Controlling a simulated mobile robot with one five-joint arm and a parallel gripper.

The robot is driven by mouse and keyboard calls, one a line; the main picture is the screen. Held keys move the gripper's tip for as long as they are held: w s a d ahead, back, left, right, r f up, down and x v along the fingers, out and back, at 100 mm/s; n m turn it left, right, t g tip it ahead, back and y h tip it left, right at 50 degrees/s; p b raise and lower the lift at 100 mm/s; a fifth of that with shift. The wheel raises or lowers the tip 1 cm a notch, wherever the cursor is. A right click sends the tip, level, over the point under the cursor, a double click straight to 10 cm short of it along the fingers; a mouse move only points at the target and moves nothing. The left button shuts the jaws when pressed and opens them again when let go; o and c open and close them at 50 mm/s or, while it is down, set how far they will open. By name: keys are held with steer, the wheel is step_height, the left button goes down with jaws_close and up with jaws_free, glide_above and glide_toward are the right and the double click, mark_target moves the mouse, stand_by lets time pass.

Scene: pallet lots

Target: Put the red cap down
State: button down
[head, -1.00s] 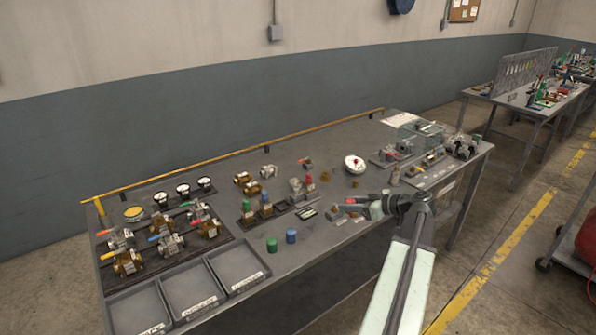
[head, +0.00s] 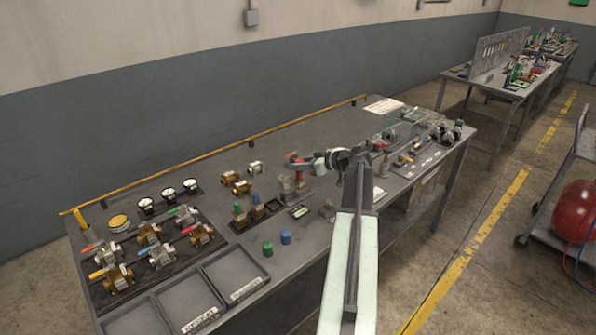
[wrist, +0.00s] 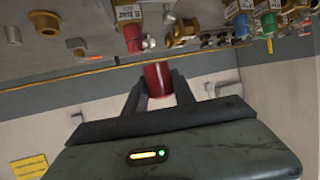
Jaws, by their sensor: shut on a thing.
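My gripper (wrist: 160,88) is shut on the red cap (wrist: 157,78), a short red cylinder between its two dark fingers in the wrist view. In the head view my gripper (head: 300,159) is above the middle of the workbench (head: 255,300), with a bit of red at its tip. Just below it, a red-topped fitting (head: 299,177) stands on a block; a tagged red fitting (wrist: 133,38) also shows in the wrist view. The held cap looks apart from the bench. My arm hides part of the bench behind it.
Loose green (head: 267,248) and blue (head: 286,237) caps stand near the front edge. Labelled trays (head: 236,272) lie at the front left, beside a valve board (head: 155,262). Brass fittings (head: 241,187) lie behind. A yellow rail (head: 215,162) runs along the back edge.

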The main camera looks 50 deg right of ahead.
steer(key=shift+w+d+f, duration=0.1)
steer(key=shift+w+d, duration=0.75)
steer(key=shift+w, duration=0.15)
steer(key=shift+w+d+f+b, duration=0.15)
steer(key=shift+f+b, duration=2.15)
steer(key=shift+b, duration=0.05)
steer(key=shift+f, duration=0.15)
steer(key=c, duration=1)
jaws_free()
steer(key=shift+c, duration=0.2)
steer(key=shift+r, duration=0.2)
